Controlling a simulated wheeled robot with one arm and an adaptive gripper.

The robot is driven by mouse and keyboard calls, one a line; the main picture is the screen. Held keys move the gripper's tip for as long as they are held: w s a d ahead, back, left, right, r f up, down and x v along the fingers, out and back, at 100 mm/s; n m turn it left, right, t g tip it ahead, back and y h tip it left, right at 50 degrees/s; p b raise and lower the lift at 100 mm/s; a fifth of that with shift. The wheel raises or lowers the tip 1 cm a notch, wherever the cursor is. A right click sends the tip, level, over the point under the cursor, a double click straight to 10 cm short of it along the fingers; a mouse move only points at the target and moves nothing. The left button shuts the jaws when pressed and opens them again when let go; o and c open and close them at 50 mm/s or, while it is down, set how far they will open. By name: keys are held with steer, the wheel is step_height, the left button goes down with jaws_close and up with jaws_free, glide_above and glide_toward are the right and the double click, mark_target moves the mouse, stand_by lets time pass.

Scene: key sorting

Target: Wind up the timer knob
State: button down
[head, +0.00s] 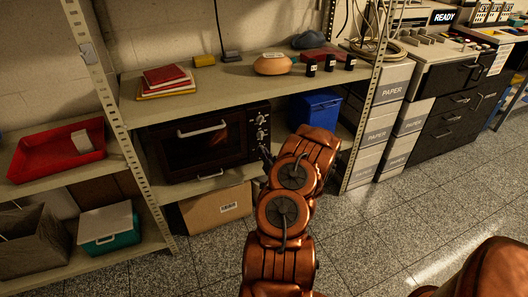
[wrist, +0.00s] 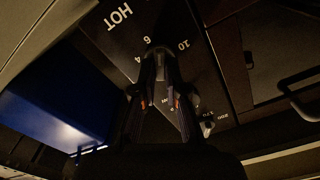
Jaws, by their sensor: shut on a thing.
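The black toaster oven (head: 205,142) stands on the middle shelf, its control panel at its right end. Two knobs (head: 261,127) show on the panel in the head view. My gripper (wrist: 161,66) is at the lower part of the panel, shut on a dark knob (wrist: 160,50), likely the timer knob. Numbers such as 4, 6 and 10 show around it in the wrist view. The fingers hide much of the knob, and its pointer cannot be made out. Another knob (wrist: 208,126) shows to the lower right in the wrist view.
A blue bin (head: 315,108) stands right of the oven, close to my arm; it also fills the left of the wrist view (wrist: 50,115). A shelf post (head: 362,125) rises to the right. A cardboard box (head: 215,207) sits below.

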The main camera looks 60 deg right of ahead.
steer(key=m, duration=0.4)
steer(key=shift+s+d+f+m, duration=0.15)
steer(key=shift+s+m, duration=0.05)
steer(key=shift+m, duration=0.2)
steer(key=shift+f+m, duration=0.1)
steer(key=shift+m, duration=2.1)
steer(key=c, duration=1.5)
jaws_free()
steer(key=shift+s, duration=0.1)
steer(key=shift+o, duration=1.4)
steer(key=v, duration=1.1)
steer(key=shift+s+a, duration=0.25)
steer(key=shift+a, duration=0.1)
